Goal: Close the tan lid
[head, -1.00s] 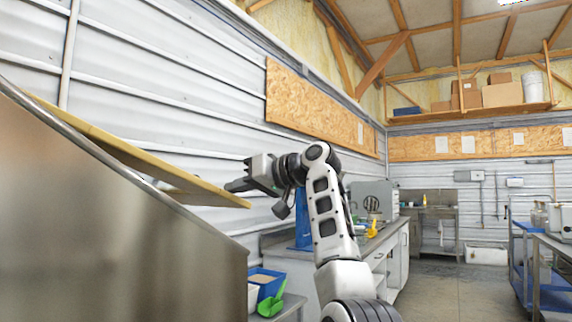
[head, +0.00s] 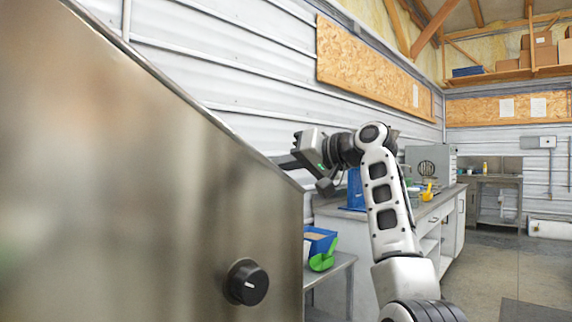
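The tan lid is not visible in the head view now. The steel hopper (head: 150,170) fills the left side, with its sloping top edge running down to the right and a black knob (head: 246,282) low on its face. My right gripper (head: 284,162) is beside the hopper's sloping edge and points left. Its fingertips are at or behind that edge, so I cannot tell whether they are apart or touch anything. My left gripper is out of view.
A workbench (head: 440,208) with a blue item and a yellow item stands behind my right arm. A low table (head: 338,265) holds a blue bin (head: 318,240) and a green scoop (head: 323,258). Open floor (head: 500,262) lies at the right.

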